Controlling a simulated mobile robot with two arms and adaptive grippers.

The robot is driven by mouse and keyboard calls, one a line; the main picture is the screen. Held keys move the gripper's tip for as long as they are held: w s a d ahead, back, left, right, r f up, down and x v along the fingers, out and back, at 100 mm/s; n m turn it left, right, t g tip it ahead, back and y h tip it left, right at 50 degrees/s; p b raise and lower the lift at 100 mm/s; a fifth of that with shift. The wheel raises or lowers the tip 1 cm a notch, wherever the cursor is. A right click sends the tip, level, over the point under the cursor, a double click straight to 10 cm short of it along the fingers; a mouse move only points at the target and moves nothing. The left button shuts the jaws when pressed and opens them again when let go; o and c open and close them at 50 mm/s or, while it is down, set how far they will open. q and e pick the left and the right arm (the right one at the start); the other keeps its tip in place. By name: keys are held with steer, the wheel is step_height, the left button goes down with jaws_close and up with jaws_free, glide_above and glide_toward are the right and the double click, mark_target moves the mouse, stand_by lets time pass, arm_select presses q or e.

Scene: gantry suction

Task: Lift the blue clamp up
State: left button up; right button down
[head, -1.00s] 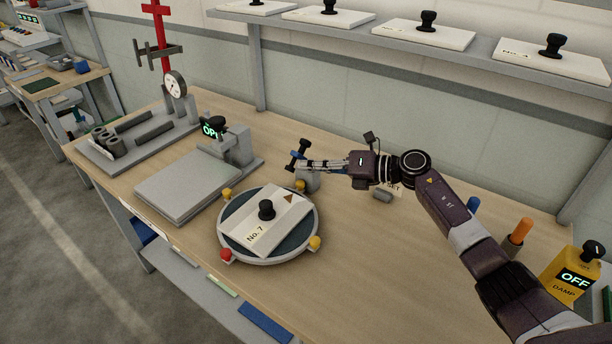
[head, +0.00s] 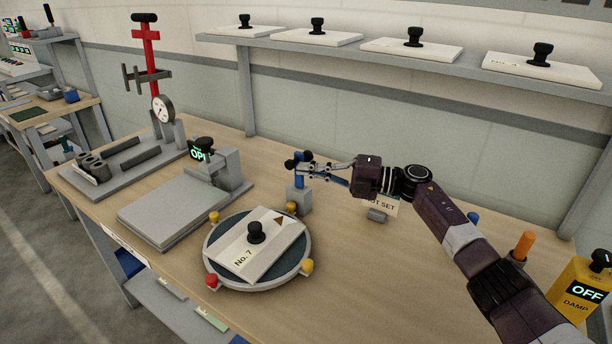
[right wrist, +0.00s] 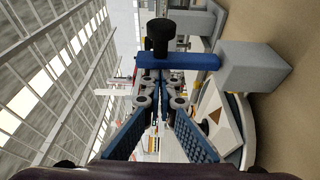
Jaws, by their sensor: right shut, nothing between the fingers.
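The blue clamp (head: 300,178) stands upright on a small grey block (head: 299,201) behind the round turntable, with a black knob at its top. In the right wrist view the clamp is a blue bar (right wrist: 185,62) across the picture, joined to the grey block (right wrist: 252,68), with its black knob (right wrist: 160,36) in front. My right gripper (head: 312,170) is just right of the clamp's upper part. Its fingers (right wrist: 163,88) are shut with nothing between them, close to the bar; I cannot tell whether they touch it. My left gripper is out of view.
The turntable (head: 216,272) holds a white plate marked No. 7 (head: 268,260). A grey press (head: 228,172) stands at left, and a gauge (head: 162,108) behind it. A sign (head: 382,205) stands below my right wrist. An orange handle (head: 523,246) and yellow box (head: 580,296) are at right.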

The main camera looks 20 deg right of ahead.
steer(key=shift+d+r, duration=0.1)
stand_by(0.5)
step_height(320, 180, up, 10)
stand_by(0.5)
stand_by(0.4)
